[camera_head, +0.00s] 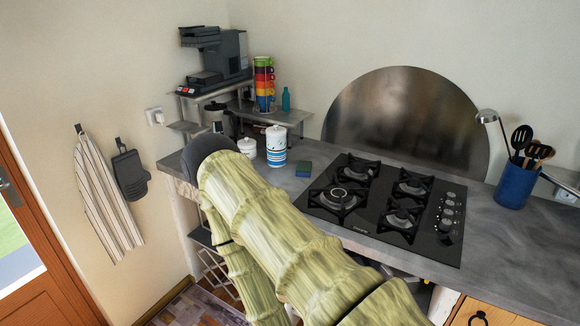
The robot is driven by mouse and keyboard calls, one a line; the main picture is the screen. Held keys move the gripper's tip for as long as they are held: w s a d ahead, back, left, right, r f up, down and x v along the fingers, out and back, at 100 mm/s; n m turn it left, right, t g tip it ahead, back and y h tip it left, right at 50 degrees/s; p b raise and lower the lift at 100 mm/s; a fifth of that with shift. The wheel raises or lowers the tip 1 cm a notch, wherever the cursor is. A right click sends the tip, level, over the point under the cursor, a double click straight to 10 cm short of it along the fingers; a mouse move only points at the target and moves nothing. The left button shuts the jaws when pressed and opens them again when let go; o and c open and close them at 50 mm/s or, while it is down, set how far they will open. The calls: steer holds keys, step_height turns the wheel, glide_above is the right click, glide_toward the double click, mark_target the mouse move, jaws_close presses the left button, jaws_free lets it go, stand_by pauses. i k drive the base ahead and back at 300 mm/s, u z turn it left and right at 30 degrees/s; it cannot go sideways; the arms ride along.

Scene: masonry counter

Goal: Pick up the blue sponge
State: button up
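A small sponge (304,168), blue on its side with a dark green top, lies flat on the grey counter. It is just left of the black gas hob and right of a white and blue striped canister (276,148). My pale green, bamboo-like arm reaches from the bottom of the picture towards the left end of the counter and ends in a dark rounded part. The fingers of my gripper do not show. Nothing of my arm touches the sponge in this view.
The black hob (448,243) fills the middle of the counter (495,248). A smaller white jar (248,147) stands by the striped canister. A shelf with stacked coloured cups (264,78) and a coffee machine is behind. A blue utensil pot (515,186) stands at right.

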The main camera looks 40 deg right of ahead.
mark_target(303, 169)
steer(key=z, duration=0.35)
steer(key=i, duration=0.55)
steer(key=z, duration=0.6)
